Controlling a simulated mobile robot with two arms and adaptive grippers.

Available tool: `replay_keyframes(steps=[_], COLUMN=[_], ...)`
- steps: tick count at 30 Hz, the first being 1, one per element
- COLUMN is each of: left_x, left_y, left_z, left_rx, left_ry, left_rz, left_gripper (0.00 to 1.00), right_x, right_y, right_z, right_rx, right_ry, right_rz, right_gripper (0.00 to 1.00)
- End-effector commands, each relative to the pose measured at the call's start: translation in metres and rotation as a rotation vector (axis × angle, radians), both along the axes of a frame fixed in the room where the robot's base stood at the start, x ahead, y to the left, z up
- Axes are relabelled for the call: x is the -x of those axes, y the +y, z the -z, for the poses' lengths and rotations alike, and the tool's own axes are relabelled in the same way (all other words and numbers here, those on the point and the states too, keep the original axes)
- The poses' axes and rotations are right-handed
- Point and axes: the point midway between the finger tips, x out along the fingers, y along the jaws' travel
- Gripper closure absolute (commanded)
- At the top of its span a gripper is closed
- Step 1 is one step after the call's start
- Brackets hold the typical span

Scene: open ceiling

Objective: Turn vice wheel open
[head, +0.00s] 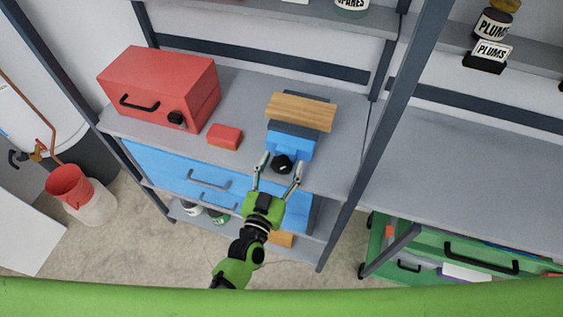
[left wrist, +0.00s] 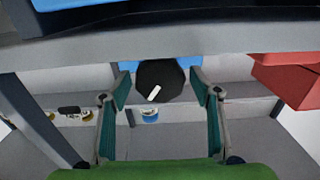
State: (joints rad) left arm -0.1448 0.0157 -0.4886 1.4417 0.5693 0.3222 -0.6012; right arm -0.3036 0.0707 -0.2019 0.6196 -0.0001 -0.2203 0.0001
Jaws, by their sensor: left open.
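The vice (head: 290,146) is blue and dark grey and stands near the front edge of the grey shelf. A light wooden block (head: 301,110) lies across its top. Its round black wheel (head: 282,163) faces the front; in the left wrist view the wheel (left wrist: 158,80) shows a short white mark. My left gripper (head: 280,166) is open, with one fingertip on each side of the wheel. In the left wrist view the left gripper (left wrist: 160,90) shows gaps between both fingers and the wheel. My right gripper is not in view.
A red toolbox (head: 160,85) and a small red box (head: 225,136) sit left of the vice on the shelf (head: 345,150). A dark upright post (head: 385,110) stands to the right. Blue drawers (head: 190,180) are below.

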Motion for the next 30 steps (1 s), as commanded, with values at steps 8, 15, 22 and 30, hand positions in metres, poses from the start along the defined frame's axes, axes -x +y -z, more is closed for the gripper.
replay_keyframes(steps=[8,15,22,30], left_x=[-0.003,-0.003,-0.003,-0.003], left_y=[-0.001,-0.001,-0.001,0.000], left_z=[0.000,0.000,0.000,0.001], left_rx=[0.001,0.001,0.012,0.120], left_ry=[0.001,0.000,0.004,0.040], left_rz=[0.000,0.000,0.000,0.000], left_gripper=[0.43,0.81,0.81,0.81], right_x=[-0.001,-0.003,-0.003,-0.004], right_y=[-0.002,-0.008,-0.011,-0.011], right_z=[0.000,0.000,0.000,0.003], right_rx=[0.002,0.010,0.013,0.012], right_ry=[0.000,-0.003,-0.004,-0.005], right_rz=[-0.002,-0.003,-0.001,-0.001], right_gripper=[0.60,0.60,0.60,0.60])
